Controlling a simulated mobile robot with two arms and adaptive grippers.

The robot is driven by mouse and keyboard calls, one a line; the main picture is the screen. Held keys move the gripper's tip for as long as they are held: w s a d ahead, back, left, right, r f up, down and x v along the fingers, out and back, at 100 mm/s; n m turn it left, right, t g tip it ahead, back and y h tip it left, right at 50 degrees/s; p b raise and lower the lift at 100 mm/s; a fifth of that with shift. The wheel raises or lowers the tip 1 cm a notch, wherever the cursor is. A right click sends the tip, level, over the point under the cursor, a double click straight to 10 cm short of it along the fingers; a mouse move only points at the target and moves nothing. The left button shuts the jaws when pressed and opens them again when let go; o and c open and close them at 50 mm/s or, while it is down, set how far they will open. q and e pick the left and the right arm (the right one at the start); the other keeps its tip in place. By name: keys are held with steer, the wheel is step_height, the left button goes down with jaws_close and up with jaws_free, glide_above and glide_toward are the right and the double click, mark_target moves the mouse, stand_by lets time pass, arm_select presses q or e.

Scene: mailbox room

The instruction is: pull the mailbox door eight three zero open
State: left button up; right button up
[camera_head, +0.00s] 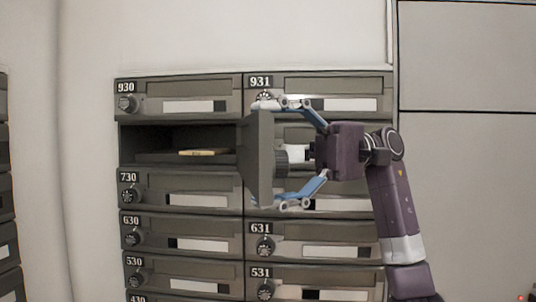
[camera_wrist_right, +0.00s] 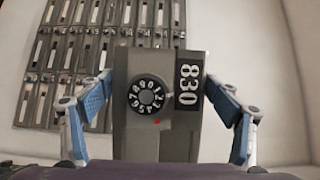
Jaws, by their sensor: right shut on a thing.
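The mailbox door 830 (camera_head: 259,160) stands swung out from the cabinet, seen nearly edge-on in the head view. In the right wrist view the grey door (camera_wrist_right: 160,130) fills the middle, with its round number dial (camera_wrist_right: 147,95) and the sideways label 830 (camera_wrist_right: 189,82). My right gripper (camera_head: 272,153) has its blue fingers at the door's upper and lower edges and is shut on it. In the wrist view the fingers of the gripper (camera_wrist_right: 163,105) flank the door on both sides. The open compartment (camera_head: 180,133) shows dark behind. My left gripper is not in view.
A small yellowish packet (camera_head: 203,152) lies inside the open compartment. Closed doors surround it: 930 (camera_head: 179,98) above, 730 (camera_head: 182,190) below, 931 (camera_head: 318,90) at the upper right. A plain wall panel (camera_head: 465,190) stands on the right.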

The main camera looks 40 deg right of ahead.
steer(key=o, duration=1.3)
steer(key=shift+w+d+r, duration=0.1)
steer(key=shift+w+r, duration=0.05)
steer(key=shift+c, duration=0.2)
steer(key=o, duration=0.4)
steer(key=shift+w+d, duration=0.15)
steer(key=shift+w, duration=0.1)
steer(key=shift+s, duration=0.15)
steer(key=d, duration=1.2)
steer(key=shift+s+f, duration=0.2)
